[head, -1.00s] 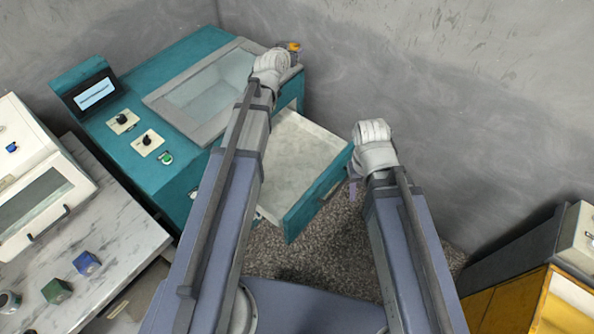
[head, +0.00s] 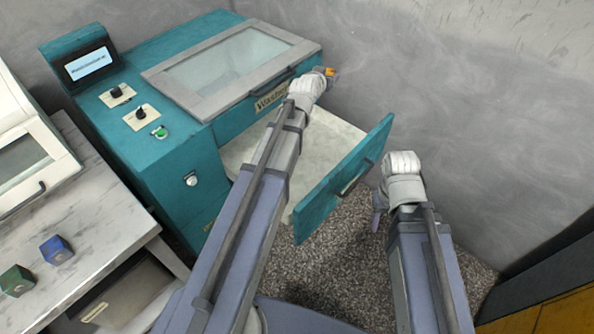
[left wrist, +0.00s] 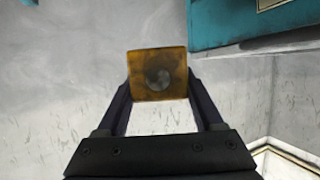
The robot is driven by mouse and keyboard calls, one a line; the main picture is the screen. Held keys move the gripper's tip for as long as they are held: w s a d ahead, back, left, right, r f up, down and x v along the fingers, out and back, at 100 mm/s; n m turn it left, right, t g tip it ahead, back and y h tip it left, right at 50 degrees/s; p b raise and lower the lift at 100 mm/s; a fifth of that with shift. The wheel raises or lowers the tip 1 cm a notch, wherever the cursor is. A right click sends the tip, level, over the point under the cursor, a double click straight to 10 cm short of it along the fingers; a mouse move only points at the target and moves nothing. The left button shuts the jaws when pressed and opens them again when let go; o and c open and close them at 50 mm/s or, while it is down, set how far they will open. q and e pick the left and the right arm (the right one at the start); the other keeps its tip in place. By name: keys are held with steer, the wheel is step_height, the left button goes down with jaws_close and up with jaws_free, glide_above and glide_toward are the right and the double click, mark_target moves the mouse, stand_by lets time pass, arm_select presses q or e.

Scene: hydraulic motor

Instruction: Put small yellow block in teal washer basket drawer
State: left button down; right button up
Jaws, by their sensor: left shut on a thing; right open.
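The small yellow block (left wrist: 158,76) is held between the fingers of my left gripper (left wrist: 160,95) in the left wrist view. In the head view the yellow block (head: 330,72) shows just past my left gripper (head: 322,78), near the right front corner of the teal washer (head: 185,130). The teal basket drawer (head: 345,175) is pulled out below the washer's lid, with a pale, empty-looking floor. My left arm crosses over the drawer and hides part of it. My right gripper (head: 378,215) is open, to the right of the drawer front; its fingers are small and partly hidden.
A marble-topped table (head: 105,215) at the left bears a blue block (head: 56,249), a green block (head: 16,281) and a white machine (head: 35,160). A grey wall (head: 450,80) stands behind. A yellow and dark unit (head: 550,310) is at the lower right.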

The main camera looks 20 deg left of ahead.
mark_target(319, 152)
arm_select(q)
step_height(319, 152, down, 4)
steer(key=shift+r+b, duration=0.15)
steer(key=shift+b, duration=0.95)
step_height(319, 152, down, 19)
steer(key=m+h+b, duration=0.4)
steer(key=b, duration=1.5)
steer(key=shift+g+h, duration=0.4)
arm_select(e)
step_height(319, 152, down, 23)
steer(key=shift+r, duration=0.15)
arm_select(q)
steer(key=shift+s, duration=0.1)
step_height(319, 152, down, 10)
steer(key=b, duration=1)
arm_select(e)
step_height(319, 152, down, 10)
